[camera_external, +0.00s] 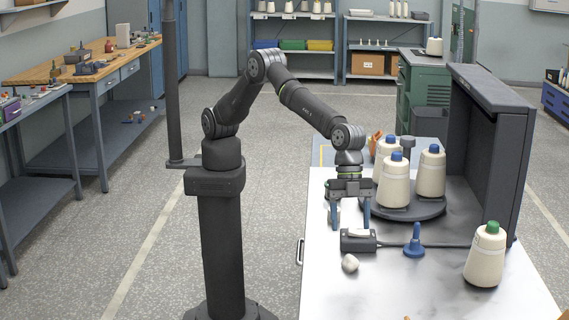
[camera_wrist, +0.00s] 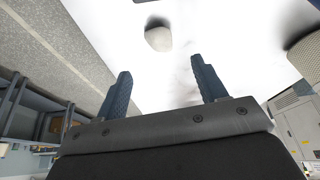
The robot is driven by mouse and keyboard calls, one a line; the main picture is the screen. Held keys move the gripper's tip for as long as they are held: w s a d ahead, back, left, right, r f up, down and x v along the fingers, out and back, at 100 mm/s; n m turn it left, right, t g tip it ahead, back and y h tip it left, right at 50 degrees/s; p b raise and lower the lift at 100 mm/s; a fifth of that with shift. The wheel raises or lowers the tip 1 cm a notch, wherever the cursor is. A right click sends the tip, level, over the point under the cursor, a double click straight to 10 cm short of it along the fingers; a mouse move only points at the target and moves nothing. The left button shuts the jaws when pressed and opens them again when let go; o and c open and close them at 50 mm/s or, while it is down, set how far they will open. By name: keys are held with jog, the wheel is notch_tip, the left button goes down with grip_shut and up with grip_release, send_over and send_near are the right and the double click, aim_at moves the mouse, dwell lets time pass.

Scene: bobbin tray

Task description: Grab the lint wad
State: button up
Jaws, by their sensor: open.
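The lint wad (camera_external: 350,263) is a small whitish-grey lump on the white tabletop (camera_external: 400,290), near its left edge. It also shows in the wrist view (camera_wrist: 158,38), at the top centre, beyond the fingertips and roughly between their lines. My gripper (camera_external: 351,222) points down above the table, behind the wad as the external view sees it. Its two blue fingers are apart, and in the wrist view the gap between them (camera_wrist: 161,72) is empty. The wad is not touching either finger in the wrist view.
A dark box (camera_external: 358,244) with a cable stands right behind the wad. A blue peg (camera_external: 414,242) is right of it. A green-tipped cone (camera_external: 485,257) stands farther right. Blue-tipped cones (camera_external: 395,186) stand on a dark turntable (camera_external: 433,208). A dark panel (camera_external: 490,140) bounds the right.

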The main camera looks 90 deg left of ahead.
aim_at(351, 263)
jog(key=x, duration=0.9)
jog(key=shift+d+f, duration=0.2)
jog(key=shift+f, duration=0.1)
jog(key=c, duration=1.1)
